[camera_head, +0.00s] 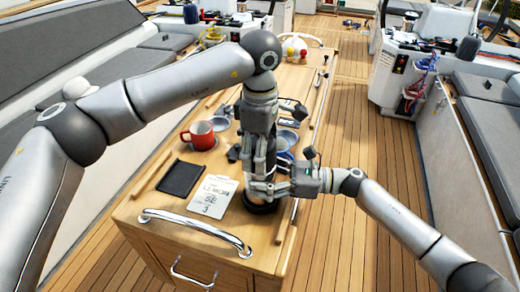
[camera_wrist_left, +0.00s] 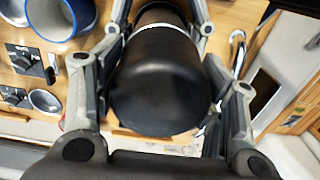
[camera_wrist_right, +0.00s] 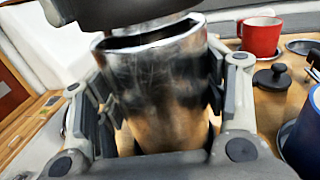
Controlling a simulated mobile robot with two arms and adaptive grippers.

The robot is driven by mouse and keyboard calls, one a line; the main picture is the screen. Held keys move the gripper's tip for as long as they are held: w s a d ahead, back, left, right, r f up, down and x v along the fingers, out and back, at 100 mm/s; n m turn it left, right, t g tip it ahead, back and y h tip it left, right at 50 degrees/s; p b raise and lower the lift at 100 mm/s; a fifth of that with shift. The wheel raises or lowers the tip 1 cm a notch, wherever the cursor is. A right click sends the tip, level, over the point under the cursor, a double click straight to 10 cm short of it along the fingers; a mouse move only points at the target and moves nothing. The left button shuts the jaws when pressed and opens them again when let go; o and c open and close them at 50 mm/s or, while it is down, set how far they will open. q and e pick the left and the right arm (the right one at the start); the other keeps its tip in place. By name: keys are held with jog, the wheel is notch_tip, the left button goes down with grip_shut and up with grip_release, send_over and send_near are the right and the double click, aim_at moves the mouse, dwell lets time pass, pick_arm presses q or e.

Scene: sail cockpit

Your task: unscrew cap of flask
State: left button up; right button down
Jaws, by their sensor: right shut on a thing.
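The flask (camera_wrist_right: 165,95) stands on the wooden table, a shiny metal body with a black cap (camera_wrist_left: 160,80). My right gripper (camera_head: 285,183) comes in from the right and is shut on the metal body, its fingers on both sides in the right wrist view (camera_wrist_right: 160,95). My left gripper (camera_head: 258,165) points down from above. In the left wrist view its fingers (camera_wrist_left: 160,40) lie on either side of the black cap; whether they press on it is unclear. A dark gap shows at the flask's top in the right wrist view; I cannot tell whether the cap is seated.
A red mug (camera_head: 200,134) stands left of the grippers. A dark pad (camera_head: 181,179) and a written sheet (camera_head: 214,196) lie in front of it. A blue-rimmed vessel (camera_wrist_left: 60,15) stands beside the flask. A metal handrail (camera_head: 196,225) runs along the table's front.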

pick_arm(q)
jog(key=c, duration=0.4)
jog(key=shift+o, duration=0.2)
jog(key=n, duration=0.6)
jog(key=shift+r, duration=0.2)
jog(key=shift+r, duration=0.95)
jog(key=shift+r, duration=2)
pick_arm(e)
jog(key=shift+c, duration=1.1)
grip_release()
